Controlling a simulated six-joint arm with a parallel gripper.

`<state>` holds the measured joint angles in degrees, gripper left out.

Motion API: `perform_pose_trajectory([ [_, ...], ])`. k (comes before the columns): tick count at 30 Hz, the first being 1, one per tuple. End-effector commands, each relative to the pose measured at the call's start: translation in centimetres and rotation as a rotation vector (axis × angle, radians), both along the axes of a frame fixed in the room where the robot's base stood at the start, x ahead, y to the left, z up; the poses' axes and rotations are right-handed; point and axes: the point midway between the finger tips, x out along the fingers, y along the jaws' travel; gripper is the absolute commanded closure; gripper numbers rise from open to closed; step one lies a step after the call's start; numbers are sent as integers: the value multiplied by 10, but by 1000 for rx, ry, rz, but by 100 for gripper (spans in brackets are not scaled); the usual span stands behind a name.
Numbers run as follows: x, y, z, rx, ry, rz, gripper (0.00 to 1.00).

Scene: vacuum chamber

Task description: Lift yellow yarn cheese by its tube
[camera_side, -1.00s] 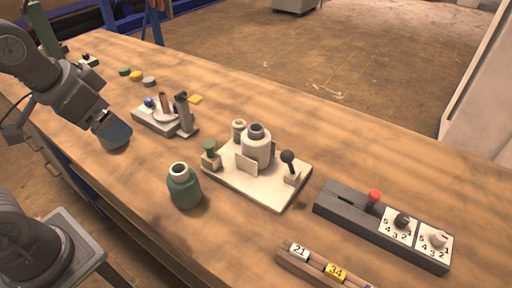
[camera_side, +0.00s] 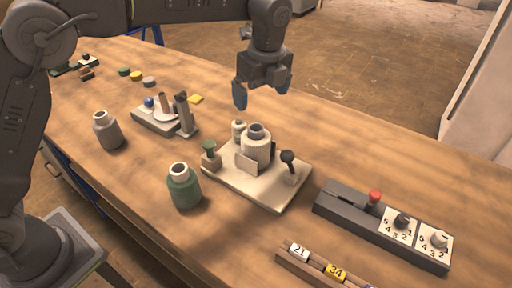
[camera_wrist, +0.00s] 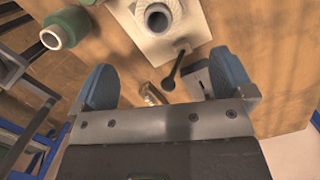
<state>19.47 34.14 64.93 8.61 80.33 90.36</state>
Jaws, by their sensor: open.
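No yarn cheese looks clearly yellow. A cream cheese (camera_side: 256,151) with a dark grey tube (camera_side: 257,131) stands upright on a pale board; its tube end also shows at the top of the wrist view (camera_wrist: 158,19). A green cheese (camera_side: 184,190) with a pale tube stands in front of the board, also seen in the wrist view (camera_wrist: 68,27). A grey cheese (camera_side: 108,134) stands further left. My gripper (camera_side: 262,92) is open and empty, its blue fingers apart, well above the board and behind the cream cheese. It also shows in the wrist view (camera_wrist: 165,80).
The board (camera_side: 248,193) also carries a green-topped post (camera_side: 209,154), a small pale spool (camera_side: 238,130), an upright plate and a black-knobbed lever (camera_side: 289,164). A dark switch box (camera_side: 380,228) lies right, a numbered rack (camera_side: 325,270) in front. Bare wood lies behind the board.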

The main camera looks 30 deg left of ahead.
Motion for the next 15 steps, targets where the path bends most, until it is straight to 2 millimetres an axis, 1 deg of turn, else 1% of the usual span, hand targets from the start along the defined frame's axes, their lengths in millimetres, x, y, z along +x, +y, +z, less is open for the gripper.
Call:
perform_pose_trajectory([
  [2,2,-2,-6,5,8,-22,0],
  [5,3,-1,-19,6,11,-27,0],
  [12,5,6,-65,5,11,-25,0],
  [15,6,8,-79,6,9,-24,0],
])
